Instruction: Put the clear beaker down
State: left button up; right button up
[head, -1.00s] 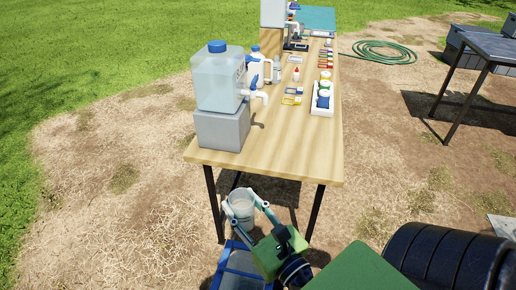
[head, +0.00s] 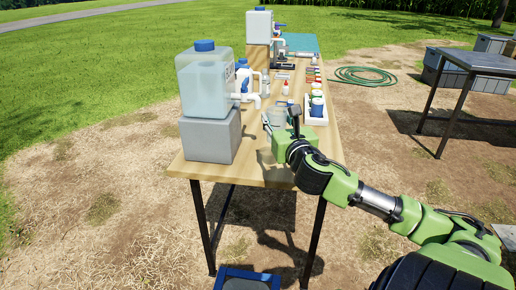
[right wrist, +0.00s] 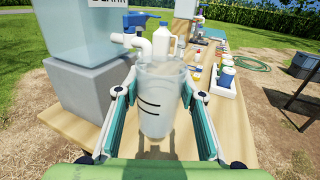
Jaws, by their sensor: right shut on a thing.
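The clear beaker (right wrist: 158,98) is upright between the fingers of my right gripper (right wrist: 158,102) in the right wrist view. Dark marks show on its side. The gripper is shut on it. In the head view the beaker (head: 277,118) is partly hidden behind my right gripper (head: 281,125), over the near part of the wooden table (head: 255,172). It is close to the white spigot of the water container. I cannot tell whether its base touches the tabletop. My left gripper is not in view.
A translucent water container (head: 203,88) stands on a grey block (head: 210,136) at the table's near left. A white tray with bottles (head: 316,112) lies to the right. Small bottles and coloured packs line the table further back. A blue crate (head: 247,279) is on the ground in front.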

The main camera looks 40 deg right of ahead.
jog(key=w+d+f+b, duration=0.1)
jog(key=w+f, duration=0.3)
jog(key=w+d+f+b, duration=0.1)
jog(key=w+f+b, duration=0.1)
jog(key=w+f, duration=0.2)
jog(key=w+d+f+b, duration=0.1)
jog(key=w+f, duration=0.3)
jog(key=shift+w+d+f+b, duration=0.1)
jog(key=shift+d+f+b, duration=0.15)
jog(key=shift+d+b, duration=0.15)
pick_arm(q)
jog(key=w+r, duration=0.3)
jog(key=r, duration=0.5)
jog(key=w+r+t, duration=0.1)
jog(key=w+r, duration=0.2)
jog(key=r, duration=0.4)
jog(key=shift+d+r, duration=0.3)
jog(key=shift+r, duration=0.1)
pick_arm(e)
jog(key=shift+f, duration=0.15)
jog(key=o, duration=0.9)
jog(key=shift+c, duration=0.2)
jog(key=shift+o, duration=0.4)
